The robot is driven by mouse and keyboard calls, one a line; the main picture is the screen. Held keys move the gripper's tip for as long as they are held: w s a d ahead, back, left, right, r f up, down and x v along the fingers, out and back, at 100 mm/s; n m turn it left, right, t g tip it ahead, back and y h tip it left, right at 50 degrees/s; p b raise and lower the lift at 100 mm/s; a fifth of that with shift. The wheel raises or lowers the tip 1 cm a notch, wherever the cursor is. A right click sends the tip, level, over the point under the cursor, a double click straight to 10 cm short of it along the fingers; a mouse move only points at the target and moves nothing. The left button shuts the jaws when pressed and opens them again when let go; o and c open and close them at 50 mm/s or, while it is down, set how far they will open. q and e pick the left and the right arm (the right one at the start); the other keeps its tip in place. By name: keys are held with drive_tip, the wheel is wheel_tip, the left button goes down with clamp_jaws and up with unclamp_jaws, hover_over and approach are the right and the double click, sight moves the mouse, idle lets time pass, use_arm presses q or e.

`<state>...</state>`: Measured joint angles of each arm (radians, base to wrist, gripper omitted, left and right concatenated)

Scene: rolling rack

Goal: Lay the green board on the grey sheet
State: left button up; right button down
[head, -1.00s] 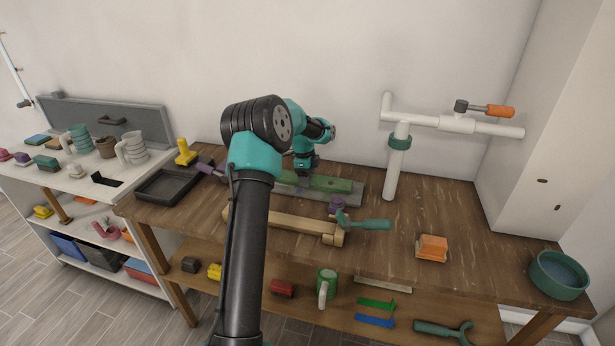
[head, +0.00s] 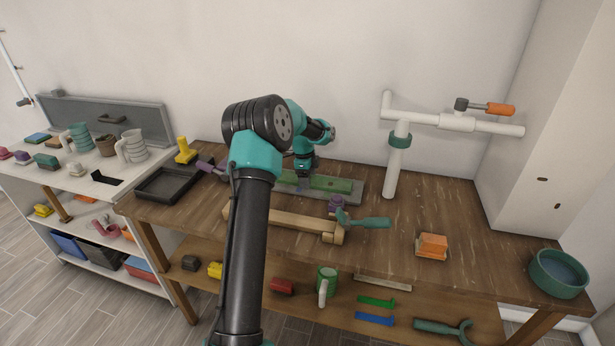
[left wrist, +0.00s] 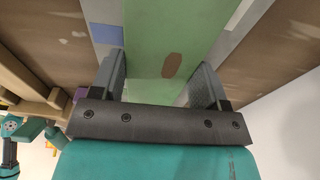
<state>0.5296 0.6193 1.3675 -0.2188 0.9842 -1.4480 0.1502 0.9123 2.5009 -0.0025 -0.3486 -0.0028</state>
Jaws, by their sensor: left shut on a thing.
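The green board (head: 331,184) lies flat along the grey sheet (head: 357,195) on the wooden bench in the head view. My left gripper (head: 304,176) reaches down over the board near its middle and is shut on it. In the left wrist view the green board (left wrist: 170,40) runs between the two fingers of my left gripper (left wrist: 165,85), with the grey sheet (left wrist: 104,12) beneath and beside it. A brown oval mark shows on the board. Whether the board rests fully on the sheet is hard to tell. My right gripper is out of view.
A white pipe stand (head: 396,165) rises to the right. A black tray (head: 168,186) is at the left. An orange block (head: 432,242) sits front right.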

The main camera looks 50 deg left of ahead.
use_arm(q)
drive_tip(key=o, duration=1.4)
drive_tip(key=shift+f, duration=0.1)
drive_tip(key=r, duration=0.5)
drive_tip(key=a+r, duration=0.1)
drive_tip(key=r, duration=0.5)
drive_tip(key=s+r, duration=0.1)
drive_tip(key=r, duration=0.5)
drive_tip(key=shift+a+r, duration=0.2)
drive_tip(key=shift+a, duration=0.15)
